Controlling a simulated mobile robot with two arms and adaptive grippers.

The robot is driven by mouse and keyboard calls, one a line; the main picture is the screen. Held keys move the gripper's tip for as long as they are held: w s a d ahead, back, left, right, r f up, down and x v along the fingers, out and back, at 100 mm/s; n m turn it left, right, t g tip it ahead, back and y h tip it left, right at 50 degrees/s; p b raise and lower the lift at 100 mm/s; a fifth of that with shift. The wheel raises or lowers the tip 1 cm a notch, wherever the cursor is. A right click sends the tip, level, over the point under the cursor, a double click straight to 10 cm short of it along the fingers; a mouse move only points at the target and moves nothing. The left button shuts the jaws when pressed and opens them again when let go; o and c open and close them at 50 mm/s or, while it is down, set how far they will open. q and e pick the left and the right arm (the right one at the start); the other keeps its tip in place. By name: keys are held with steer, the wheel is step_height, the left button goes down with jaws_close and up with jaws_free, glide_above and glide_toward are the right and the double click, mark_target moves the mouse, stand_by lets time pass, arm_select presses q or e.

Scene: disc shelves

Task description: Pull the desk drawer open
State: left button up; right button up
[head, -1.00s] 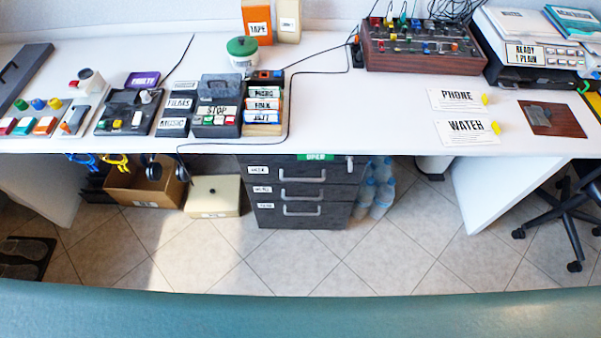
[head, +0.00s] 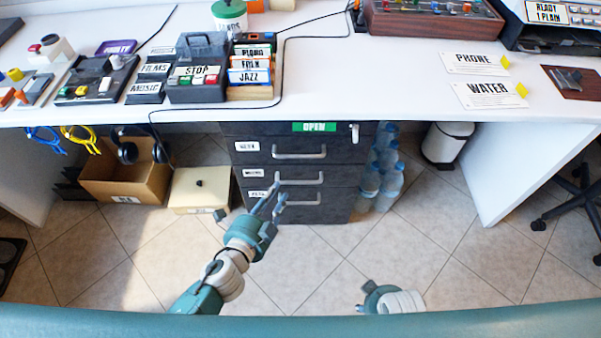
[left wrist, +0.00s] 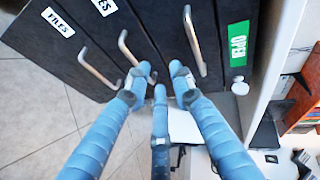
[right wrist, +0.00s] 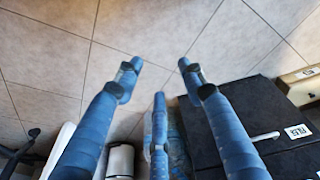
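The dark desk drawer unit (head: 340,213) stands under the white desk, its three drawers shut, each with a grey bar handle. My left gripper (head: 277,193) is open and empty. In the head view it overlaps the lower drawers. My right gripper (right wrist: 160,65) is open and empty over floor; the head view shows only part of that arm.
A cardboard box (head: 150,188) and a cream box (head: 198,190) stand left of the drawers. Water bottles (head: 383,180) and a white bin (head: 446,145) stand to the right. The white desktop (head: 370,80) overhangs the unit. The tiled floor in front is clear.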

arm_select(q)
steer(key=m+t+h, duration=0.1)
steer(key=m, duration=0.1)
glide_toward(301, 157)
steer(key=shift+f+b+x, duration=0.15)
steer(key=shift+b+x, duration=0.3)
steer(key=shift+x, duration=2.2)
steer(key=shift+f+b+x, duration=0.15)
steer(key=shift+b+x, duration=0.3)
steer(key=shift+x, duration=2.2)
arm_select(e)
step_height(301, 157, up, 6)
steer(key=w, duration=0.1)
steer(key=shift+w, duration=0.4)
arm_select(q)
steer(key=shift+a, duration=0.15)
jaws_close()
